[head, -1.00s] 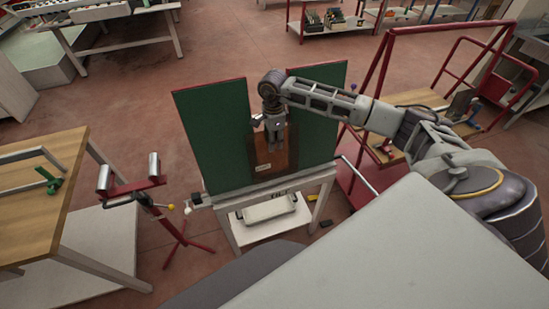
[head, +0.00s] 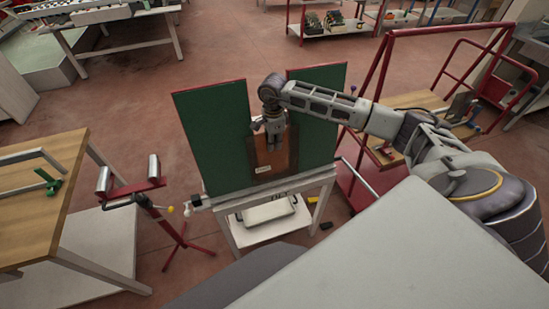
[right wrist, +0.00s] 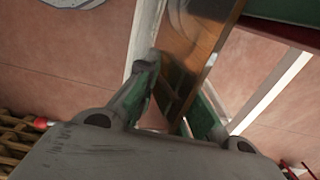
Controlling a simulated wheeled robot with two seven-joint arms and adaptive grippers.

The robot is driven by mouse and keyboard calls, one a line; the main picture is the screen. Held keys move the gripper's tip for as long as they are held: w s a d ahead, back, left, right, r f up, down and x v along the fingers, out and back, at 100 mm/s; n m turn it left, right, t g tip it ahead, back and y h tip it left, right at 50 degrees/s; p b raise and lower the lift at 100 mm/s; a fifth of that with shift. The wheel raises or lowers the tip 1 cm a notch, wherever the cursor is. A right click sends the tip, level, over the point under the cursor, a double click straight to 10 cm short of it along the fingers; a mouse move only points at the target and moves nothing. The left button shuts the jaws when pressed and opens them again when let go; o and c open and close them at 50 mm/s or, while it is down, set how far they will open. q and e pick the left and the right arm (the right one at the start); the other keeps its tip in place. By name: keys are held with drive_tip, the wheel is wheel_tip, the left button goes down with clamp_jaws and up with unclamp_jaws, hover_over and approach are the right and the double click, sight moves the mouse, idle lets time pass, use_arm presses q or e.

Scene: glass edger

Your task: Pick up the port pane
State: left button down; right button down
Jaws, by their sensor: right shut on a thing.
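The port pane (head: 279,161) is an amber-brown sheet with a small white label. It stands between two dark green panels in the head view. My right gripper (head: 274,138) is at its upper part. In the right wrist view the amber pane (right wrist: 197,45) runs between the two fingers of my right gripper (right wrist: 180,108), which are shut on it. I cannot tell whether its lower edge touches the stand. My left gripper is in no view.
The green panels (head: 216,140) stand close on the left and right of the pane, above a white-grey stand (head: 228,233). A red roller stand (head: 150,200) and wooden table (head: 45,195) are at left. A red-railed cart (head: 375,190) is at right.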

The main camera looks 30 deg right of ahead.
drive_tip(key=shift+w+r, duration=0.2)
drive_tip(key=shift+r, duration=0.05)
idle(0.4)
